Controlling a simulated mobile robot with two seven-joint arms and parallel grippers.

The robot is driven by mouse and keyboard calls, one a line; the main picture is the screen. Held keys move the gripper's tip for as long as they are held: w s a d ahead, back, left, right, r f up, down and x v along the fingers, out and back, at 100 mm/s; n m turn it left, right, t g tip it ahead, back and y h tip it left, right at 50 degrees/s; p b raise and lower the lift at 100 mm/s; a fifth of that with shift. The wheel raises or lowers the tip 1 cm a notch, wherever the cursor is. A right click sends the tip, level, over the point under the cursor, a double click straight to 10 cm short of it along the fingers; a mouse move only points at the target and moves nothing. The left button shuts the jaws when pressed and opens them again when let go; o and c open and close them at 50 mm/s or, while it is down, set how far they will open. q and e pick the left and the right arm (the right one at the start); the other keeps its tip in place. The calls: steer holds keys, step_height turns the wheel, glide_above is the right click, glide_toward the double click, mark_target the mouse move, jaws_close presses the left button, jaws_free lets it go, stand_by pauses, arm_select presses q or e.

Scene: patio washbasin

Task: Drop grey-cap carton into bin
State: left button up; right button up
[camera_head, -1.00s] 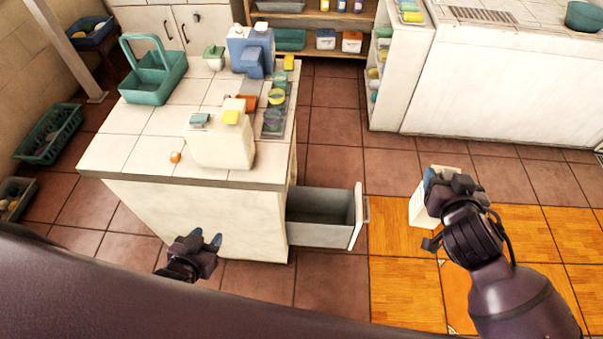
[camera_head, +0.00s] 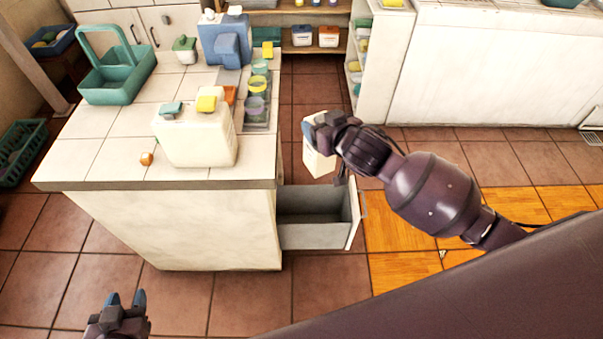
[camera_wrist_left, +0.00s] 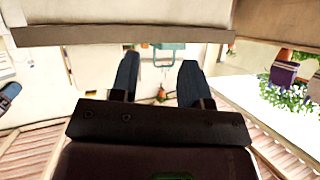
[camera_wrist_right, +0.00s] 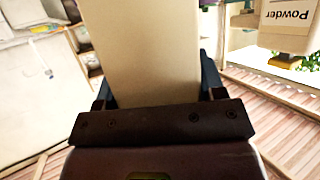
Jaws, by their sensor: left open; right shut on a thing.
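My right gripper (camera_head: 314,130) is shut on a pale cream carton (camera_head: 318,163), held above the floor just behind the open drawer. The carton's plain side fills the middle of the right wrist view (camera_wrist_right: 150,50); its cap cannot be made out. A pull-out grey drawer (camera_head: 310,237), which may be the bin, stands open at the counter's right side and looks empty where its inside shows. My left gripper (camera_head: 125,299) is open and empty, low in front of the counter; its apart fingers also show in the left wrist view (camera_wrist_left: 158,78).
The tiled counter (camera_head: 105,130) holds a large cream jug (camera_head: 195,143), a blue container (camera_head: 226,45), a teal caddy (camera_head: 115,80) and several jars. A shelf unit (camera_head: 375,70) stands at the back. The floor right of the drawer is clear.

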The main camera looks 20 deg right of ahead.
arm_select(q)
step_height(320, 180, down, 18)
steer(key=s+d+m+g+b, duration=0.1)
steer(key=s+b, duration=0.1)
steer(key=b, duration=1.8)
steer(key=shift+d+m+g+h, duration=0.25)
steer(key=shift+m+g+h, duration=0.05)
steer(key=shift+h, duration=0.1)
arm_select(e)
steer(key=w+f+y, duration=0.1)
steer(key=w+f, duration=0.3)
steer(key=f, duration=0.8)
steer(key=w+f+n, duration=0.1)
steer(key=w+f, duration=0.3)
steer(key=f, duration=0.9)
steer(key=w+f+n+y, duration=0.1)
steer(key=w+f, duration=0.3)
steer(key=f, duration=0.8)
steer(key=shift+w+d+f+g+y, duration=0.15)
steer(key=shift+f+g+y, duration=0.15)
steer(key=shift+f+g, duration=0.1)
arm_select(q)
steer(key=shift+r, duration=0.15)
arm_select(e)
steer(key=shift+r, duration=0.1)
